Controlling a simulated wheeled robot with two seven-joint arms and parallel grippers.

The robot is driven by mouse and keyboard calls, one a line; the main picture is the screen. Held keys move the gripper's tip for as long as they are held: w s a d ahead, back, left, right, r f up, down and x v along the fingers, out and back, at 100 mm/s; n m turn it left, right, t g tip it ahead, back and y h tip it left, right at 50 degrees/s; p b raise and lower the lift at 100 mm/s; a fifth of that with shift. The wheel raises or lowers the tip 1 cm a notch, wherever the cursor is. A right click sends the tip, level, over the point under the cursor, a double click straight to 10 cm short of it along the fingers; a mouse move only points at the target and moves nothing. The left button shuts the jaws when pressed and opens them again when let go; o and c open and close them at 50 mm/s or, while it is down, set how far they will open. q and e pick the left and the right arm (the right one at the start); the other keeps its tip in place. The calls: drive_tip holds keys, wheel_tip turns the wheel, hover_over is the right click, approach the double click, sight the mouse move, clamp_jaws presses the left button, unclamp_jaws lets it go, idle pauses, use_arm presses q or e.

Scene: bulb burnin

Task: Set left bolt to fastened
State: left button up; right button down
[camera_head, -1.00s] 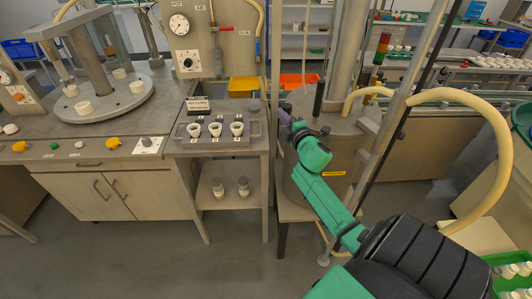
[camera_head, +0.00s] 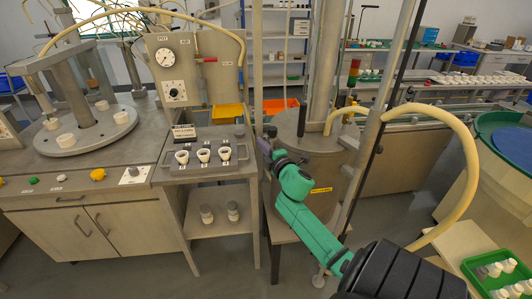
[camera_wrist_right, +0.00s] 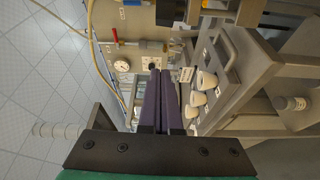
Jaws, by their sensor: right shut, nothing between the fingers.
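I cannot pick out the left bolt for sure in either view. A short dark upright post (camera_head: 301,122) stands on the lid of the grey metal drum (camera_head: 335,165) in the head view; I cannot tell whether it is a bolt. My right gripper (camera_head: 262,146) is at the end of the green arm, in front of the drum's left side and to the right of the cup tray. In the right wrist view its purple fingers (camera_wrist_right: 162,73) are together with nothing between them. My left gripper is in neither view.
A tray (camera_head: 205,166) with white cups (camera_head: 203,155) is on the bench left of my right gripper; two jars (camera_head: 232,211) are on the shelf below. A gauge panel (camera_head: 173,75) rises behind. A tall post and a cream hose (camera_head: 455,115) border the drum's right.

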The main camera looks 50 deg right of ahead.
drive_tip(key=d+b+v, duration=0.1)
drive_tip(key=v, duration=0.7)
drive_tip(key=s+a+f+m+g+y, duration=0.1)
drive_tip(key=s+a+f+m+g, duration=0.15)
drive_tip(key=f, duration=0.85)
drive_tip(key=s+a+f+m+g, duration=0.1)
drive_tip(key=s+f+m+g, duration=0.15)
drive_tip(key=f, duration=0.95)
drive_tip(key=s+a+f+m+g+y, duration=0.1)
drive_tip(key=s+f+m+g, duration=0.15)
drive_tip(key=f, duration=0.85)
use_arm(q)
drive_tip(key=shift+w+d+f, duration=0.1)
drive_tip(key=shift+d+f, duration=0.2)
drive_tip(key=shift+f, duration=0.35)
use_arm(e)
drive_tip(key=s+a+f+m+g+y, duration=0.1)
drive_tip(key=s+a+f+g, duration=0.2)
drive_tip(key=s+a+f, duration=0.2)
drive_tip(key=s+a+f+m+g+y, duration=0.1)
drive_tip(key=s+a+f+g, duration=0.1)
drive_tip(key=s+a+f, duration=0.3)
drive_tip(key=s+a+f+m+g+y, duration=0.1)
drive_tip(key=s+a+f, duration=0.4)
drive_tip(key=s+f, duration=0.7)
drive_tip(key=s+m+g, duration=0.1)
drive_tip(key=s+g, duration=0.1)
drive_tip(key=s, duration=0.3)
drive_tip(key=shift+a+g, duration=0.3)
drive_tip(key=shift+g, duration=0.05)
